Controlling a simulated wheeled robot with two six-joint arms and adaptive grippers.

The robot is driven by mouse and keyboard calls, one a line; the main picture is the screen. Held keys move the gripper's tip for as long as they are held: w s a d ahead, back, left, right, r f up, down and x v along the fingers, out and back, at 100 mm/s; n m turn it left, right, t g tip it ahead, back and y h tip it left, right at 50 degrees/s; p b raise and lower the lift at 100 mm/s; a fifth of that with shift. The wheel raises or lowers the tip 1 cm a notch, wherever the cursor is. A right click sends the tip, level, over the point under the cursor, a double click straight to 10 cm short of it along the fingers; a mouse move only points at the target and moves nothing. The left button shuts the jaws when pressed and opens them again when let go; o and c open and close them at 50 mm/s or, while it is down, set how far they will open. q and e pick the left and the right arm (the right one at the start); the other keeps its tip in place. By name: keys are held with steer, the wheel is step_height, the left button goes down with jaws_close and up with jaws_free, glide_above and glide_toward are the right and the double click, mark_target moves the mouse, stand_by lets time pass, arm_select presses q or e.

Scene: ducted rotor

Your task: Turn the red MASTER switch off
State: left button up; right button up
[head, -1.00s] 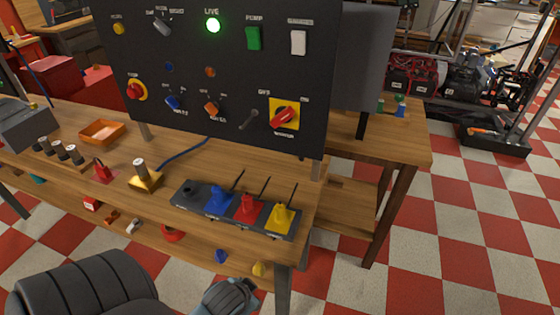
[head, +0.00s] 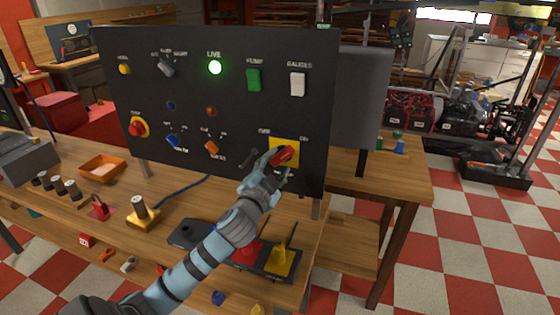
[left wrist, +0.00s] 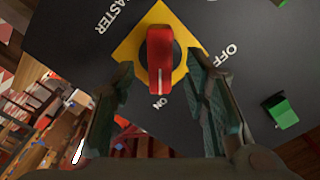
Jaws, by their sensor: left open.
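The red MASTER switch (left wrist: 160,62) is a rotary handle on a yellow plate (left wrist: 182,65) on the black panel. In the left wrist view its white line points toward the ON label. In the head view the switch (head: 286,156) is at the panel's lower right, partly behind my gripper. My left gripper (left wrist: 163,88) is open, with one finger on each side of the red handle's lower part. I cannot tell whether the fingers touch it. In the head view my left gripper (head: 276,165) is in front of the plate. My right gripper is not in view.
The black panel (head: 190,95) also carries a lit green LIVE lamp (head: 214,68), a green PUMP rocker (head: 254,79), a white GAUGES rocker (head: 297,84) and several knobs. A toggle lever (head: 248,158) sits just left of the gripper.

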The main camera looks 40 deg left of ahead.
mark_target(280, 159)
arm_select(q)
steer(key=shift+x, duration=1.6)
steer(key=shift+c, duration=0.2)
jaws_close()
